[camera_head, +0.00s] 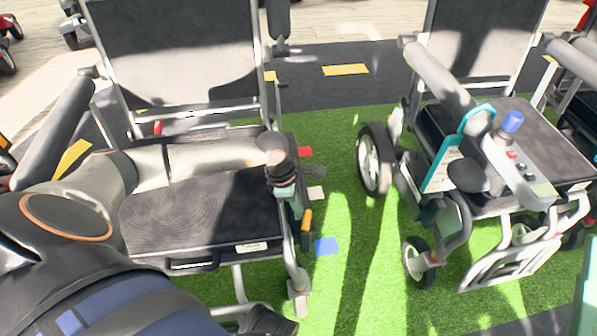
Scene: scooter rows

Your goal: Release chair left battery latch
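The left chair (200,230) is a power wheelchair with a dark padded seat and a backrest, facing me on green turf. My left arm comes in from the left and reaches across its seat. My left gripper (294,204) is at the right side of the seat, pointing down along the side frame. Its fingers are small and partly merge with the dark frame, so I cannot tell whether they are open or shut. A small orange piece (307,219) shows beside the gripper; I cannot tell whether it is the latch. The battery is not clearly visible. My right gripper is not in view.
Green turf (345,270) lies open between the chairs. A blue square (326,246) lies there. A dark strip with yellow marks runs behind.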

